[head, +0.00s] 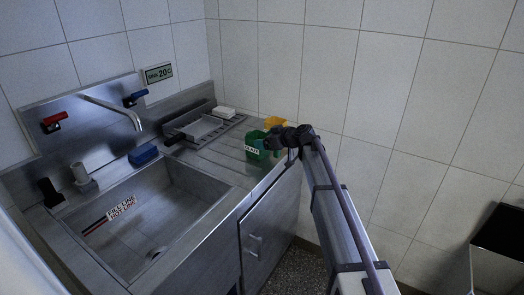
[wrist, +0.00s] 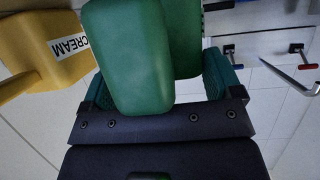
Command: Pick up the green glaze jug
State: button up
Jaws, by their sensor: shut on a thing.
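The green glaze jug (head: 256,146) is at the right end of the metal counter in the head view, its white label facing the camera. I cannot tell whether its base touches the counter. My gripper (head: 276,141) comes in from the right and is shut on the jug. In the wrist view the green jug (wrist: 135,55) fills the space between the teal fingers of my gripper (wrist: 160,85). The dark gripper body and jug hide parts of each finger.
A yellow jug (head: 275,122) stands just behind the green one; its CREAM label shows in the wrist view (wrist: 40,50). The sink basin (head: 150,215), blue sponge (head: 143,154), metal rack (head: 203,128) and tap (head: 115,108) are to the left. Tiled walls rise behind.

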jog(key=c, duration=0.5)
notch_tip(320, 180, up, 10)
jog(key=p, duration=1)
jog(key=o, duration=0.9)
jog(key=shift+c, duration=0.2)
jog(key=c, duration=0.4)
